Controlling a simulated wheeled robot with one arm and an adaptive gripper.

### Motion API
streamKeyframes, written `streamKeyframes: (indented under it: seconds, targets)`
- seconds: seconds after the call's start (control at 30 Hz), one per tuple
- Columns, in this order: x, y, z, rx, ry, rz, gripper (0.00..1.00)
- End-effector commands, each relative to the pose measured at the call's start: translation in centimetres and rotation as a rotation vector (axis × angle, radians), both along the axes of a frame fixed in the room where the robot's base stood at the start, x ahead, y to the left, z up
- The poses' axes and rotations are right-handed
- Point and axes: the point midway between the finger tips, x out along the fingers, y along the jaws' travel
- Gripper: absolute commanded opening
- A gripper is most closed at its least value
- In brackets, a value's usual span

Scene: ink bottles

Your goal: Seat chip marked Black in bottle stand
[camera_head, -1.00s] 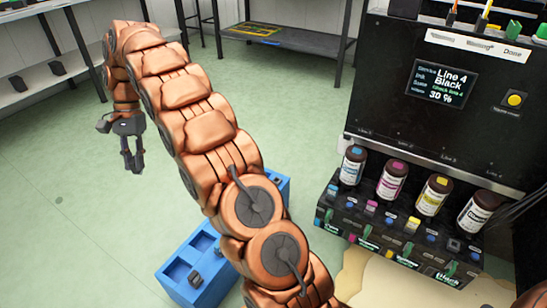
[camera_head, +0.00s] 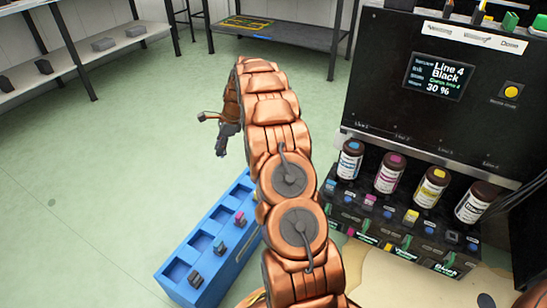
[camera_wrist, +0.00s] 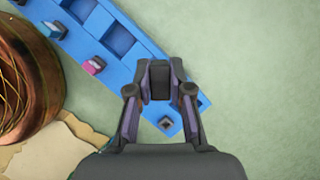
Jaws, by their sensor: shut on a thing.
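My gripper (camera_wrist: 159,100) is shut on a dark chip (camera_wrist: 159,80), held between the fingertips above the blue tray; I cannot read its marking. In the head view my gripper (camera_head: 222,140) hangs in the air left of my arm, well away from the bottle stand (camera_head: 395,213). The stand is black, with a row of capped bottles and small coloured pieces in front of them. The rightmost bottle (camera_head: 476,203) has a white label. A dark square (camera_head: 452,236) sits in front of it; I cannot tell whether it is empty.
The blue tray (camera_head: 238,268) stands on the floor left of the stand, partly behind my arm. It holds a magenta chip (camera_wrist: 94,66), a blue chip (camera_wrist: 53,29) and dark chips. The machine screen (camera_head: 440,77) reads Line 4 Black. The floor at left is clear.

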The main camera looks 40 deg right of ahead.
Motion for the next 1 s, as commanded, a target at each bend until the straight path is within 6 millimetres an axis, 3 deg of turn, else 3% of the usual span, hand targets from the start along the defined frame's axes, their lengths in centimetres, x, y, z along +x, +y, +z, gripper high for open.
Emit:
streamKeyframes:
  seconds: [0.03,0.2,0.43,0.63,1.0]
  targets:
    - [-0.7,-2.2,-1.4,0.004,0.005,-0.083,0.0]
    - [-2.7,-8.7,-5.3,0.009,0.009,-0.366,0.0]
    - [-6.2,-15.7,-9.6,0.012,0.013,-0.67,0.0]
    - [-8.0,-18.3,-11.3,0.012,0.014,-0.793,0.0]
    - [-8.2,-18.7,-13.5,0.011,0.014,-0.811,0.0]
